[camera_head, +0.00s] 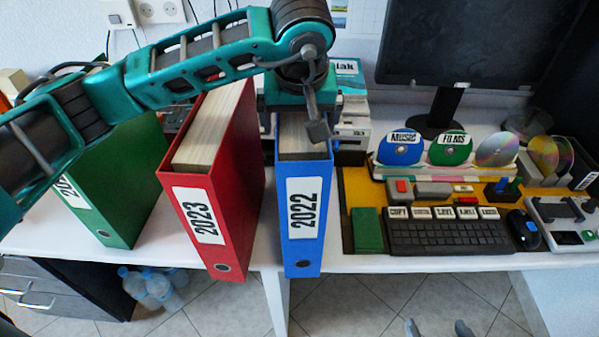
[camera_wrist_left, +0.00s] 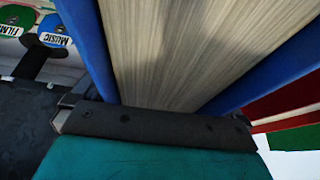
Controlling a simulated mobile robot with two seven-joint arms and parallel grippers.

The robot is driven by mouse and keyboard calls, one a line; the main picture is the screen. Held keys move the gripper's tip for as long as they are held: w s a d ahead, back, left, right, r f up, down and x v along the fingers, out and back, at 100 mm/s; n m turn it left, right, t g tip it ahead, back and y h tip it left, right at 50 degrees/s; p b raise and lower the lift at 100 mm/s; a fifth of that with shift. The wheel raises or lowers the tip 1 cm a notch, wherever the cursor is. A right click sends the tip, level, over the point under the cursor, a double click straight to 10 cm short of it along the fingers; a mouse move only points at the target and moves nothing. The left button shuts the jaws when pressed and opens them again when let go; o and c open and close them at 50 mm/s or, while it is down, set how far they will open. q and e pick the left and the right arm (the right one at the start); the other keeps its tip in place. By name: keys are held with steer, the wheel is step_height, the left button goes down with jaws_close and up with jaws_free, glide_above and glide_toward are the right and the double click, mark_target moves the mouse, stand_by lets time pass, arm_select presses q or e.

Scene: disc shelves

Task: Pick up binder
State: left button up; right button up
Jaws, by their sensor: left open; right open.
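The blue binder (camera_head: 304,220), labelled 2022, stands upright on the white desk, spine to the front. The red binder (camera_head: 215,215), labelled 2023, and a green binder (camera_head: 108,195) stand to its left. My left gripper (camera_head: 293,128) is open at the top of the blue binder, with a finger showing near its upper right edge; the arm hides part of the binder's top. In the left wrist view, the blue binder's pages (camera_wrist_left: 190,50) and covers fill the space close before the gripper (camera_wrist_left: 155,125). My right gripper (camera_head: 438,328) shows only its fingertips at the bottom edge, open and empty.
A keyboard (camera_head: 448,236) on a yellow board lies right of the blue binder. Behind it are discs in a rack (camera_head: 450,148) and a monitor (camera_head: 470,45). A mouse (camera_head: 523,230) is at the right.

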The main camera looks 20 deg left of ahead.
arm_select(q)
jaws_close()
stand_by(0.9)
